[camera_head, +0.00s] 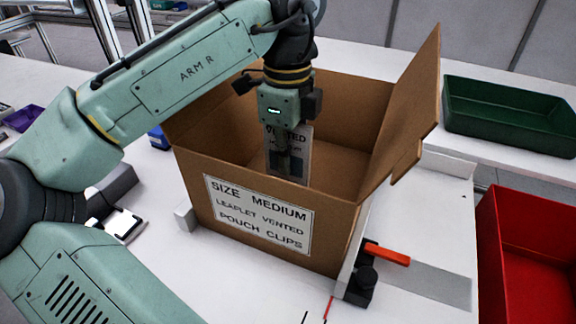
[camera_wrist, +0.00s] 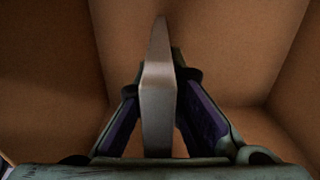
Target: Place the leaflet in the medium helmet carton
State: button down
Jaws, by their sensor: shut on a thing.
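The open cardboard carton (camera_head: 335,238) stands on the white table, with a label reading "SIZE MEDIUM, LEAFLET VENTED, POUCH CLIPS" on its front wall. My gripper (camera_head: 284,160) points down inside the carton's opening. It is shut on the leaflet (camera_head: 300,142), a flat card with "VENTED" printed near its top, held upright inside the walls. In the wrist view, the leaflet (camera_wrist: 158,100) shows edge-on between both fingers, with brown carton walls (camera_wrist: 245,50) around it. The leaflet's lower end is hidden in the head view by the carton's front wall.
A green tray (camera_head: 520,135) stands at the back right and a red bin (camera_head: 530,250) at the right. A black clamp with an orange handle (camera_head: 387,254) sits at the carton's front right corner. A raised flap (camera_head: 415,95) stands at the carton's right side.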

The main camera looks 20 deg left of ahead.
jog(key=shift+f, duration=1.15)
jog(key=c, duration=1.7)
grip_release()
jog(key=shift+f, duration=0.1)
notch_tip(320, 180, up, 12)
jog(key=p, duration=1.1)
jog(key=shift+p, duration=0.4)
